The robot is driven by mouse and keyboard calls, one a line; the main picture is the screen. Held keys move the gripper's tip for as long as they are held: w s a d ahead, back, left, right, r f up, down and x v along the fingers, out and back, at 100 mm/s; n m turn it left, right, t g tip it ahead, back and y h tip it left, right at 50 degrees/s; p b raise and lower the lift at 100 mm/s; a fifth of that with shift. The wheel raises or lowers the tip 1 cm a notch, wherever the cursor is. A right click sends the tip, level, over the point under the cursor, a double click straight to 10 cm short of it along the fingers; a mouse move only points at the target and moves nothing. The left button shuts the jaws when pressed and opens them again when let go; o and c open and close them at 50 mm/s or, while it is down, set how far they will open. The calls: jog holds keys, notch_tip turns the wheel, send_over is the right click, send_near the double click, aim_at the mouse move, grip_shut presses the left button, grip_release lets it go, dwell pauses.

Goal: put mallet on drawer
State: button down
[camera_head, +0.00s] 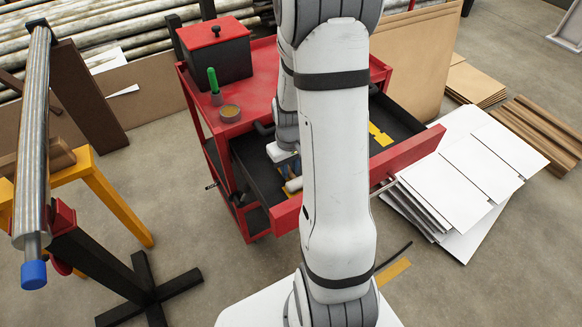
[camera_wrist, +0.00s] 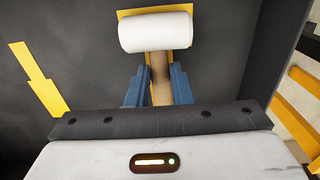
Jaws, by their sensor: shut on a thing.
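The mallet has a white cylindrical head (camera_wrist: 156,32) and a wooden handle (camera_wrist: 161,80). My gripper (camera_wrist: 159,85) has its blue fingers on both sides of the handle, just below the head, and is shut on it. The open black drawer (camera_wrist: 70,30) of the red cart lies beneath. A yellow patch (camera_wrist: 185,9) on the drawer floor shows around the mallet head. In the head view the white mallet head (camera_head: 293,185) is inside the drawer (camera_head: 258,172) outline near its front, partly hidden by my arm. I cannot tell whether it touches the floor.
A second yellow marking (camera_wrist: 40,80) lies on the drawer floor, apart from the mallet. White sheets (camera_head: 470,170) are stacked right of the drawer.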

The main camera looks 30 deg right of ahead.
aim_at(290, 171)
jog(key=shift+f, duration=0.15)
jog(key=c, duration=1.3)
grip_release()
notch_tip(290, 171, up, 11)
jog(key=p, duration=0.2)
jog(key=s+a+r+t, duration=0.2)
jog(key=s+a+r, duration=0.9)
jog(key=s+a, duration=0.1)
jog(key=shift+d, duration=0.1)
